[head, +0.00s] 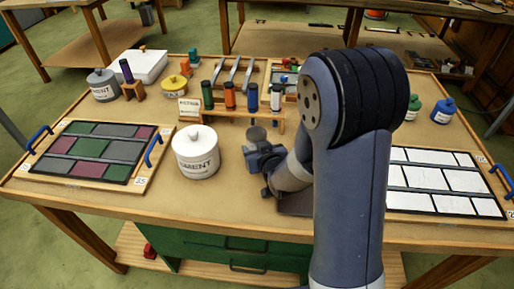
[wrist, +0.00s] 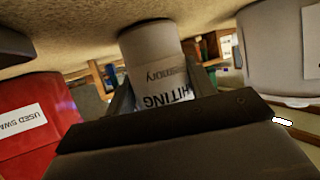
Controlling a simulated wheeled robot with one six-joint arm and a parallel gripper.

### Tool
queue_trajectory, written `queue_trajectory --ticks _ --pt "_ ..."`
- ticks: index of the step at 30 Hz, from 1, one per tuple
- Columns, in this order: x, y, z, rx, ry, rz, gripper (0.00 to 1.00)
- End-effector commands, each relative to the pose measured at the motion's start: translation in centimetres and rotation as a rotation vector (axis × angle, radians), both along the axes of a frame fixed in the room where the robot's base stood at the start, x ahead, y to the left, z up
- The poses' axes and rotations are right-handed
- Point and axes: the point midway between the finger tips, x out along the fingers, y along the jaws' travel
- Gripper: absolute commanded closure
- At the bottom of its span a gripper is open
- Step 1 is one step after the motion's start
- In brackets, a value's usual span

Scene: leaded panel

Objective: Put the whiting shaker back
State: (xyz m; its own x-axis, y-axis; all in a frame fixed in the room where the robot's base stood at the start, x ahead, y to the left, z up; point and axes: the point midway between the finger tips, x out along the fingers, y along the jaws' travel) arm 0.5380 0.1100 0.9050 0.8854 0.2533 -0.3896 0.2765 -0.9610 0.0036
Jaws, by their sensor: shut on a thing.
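The whiting shaker (wrist: 150,45) is a pale cylinder with a label reading "HITING", which appears upside down in the wrist view. My gripper (wrist: 160,95) is shut on it, one finger on either side. In the head view my gripper (head: 266,163) is low over the front middle of the bench, right of the white cement pot (head: 196,153). A grey round top (head: 256,134) shows just behind it; I cannot tell for certain that it is the shaker's. My arm hides part of this area. Whether the shaker's base touches the bench is unclear.
A red container labelled "USED SWA" (wrist: 38,110) and a large white pot (wrist: 275,50) flank the shaker. A wooden rack (head: 215,112) of coloured bottles stands behind my gripper. Panels lie left (head: 92,150) and right (head: 435,180). Bare bench (head: 120,208) shows at the front left.

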Motion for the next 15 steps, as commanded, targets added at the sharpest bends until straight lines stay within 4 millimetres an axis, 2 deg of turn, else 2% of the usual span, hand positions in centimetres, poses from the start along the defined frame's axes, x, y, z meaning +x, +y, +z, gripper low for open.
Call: queue_trajectory --ticks 11,12,15 --pt "0.05 0.01 -0.32 0.001 -0.003 0.000 0.78" --pt "0.01 0.00 -0.35 0.000 -0.001 0.000 0.47" --pt "0.01 0.00 -0.25 0.000 -0.001 0.000 0.39"
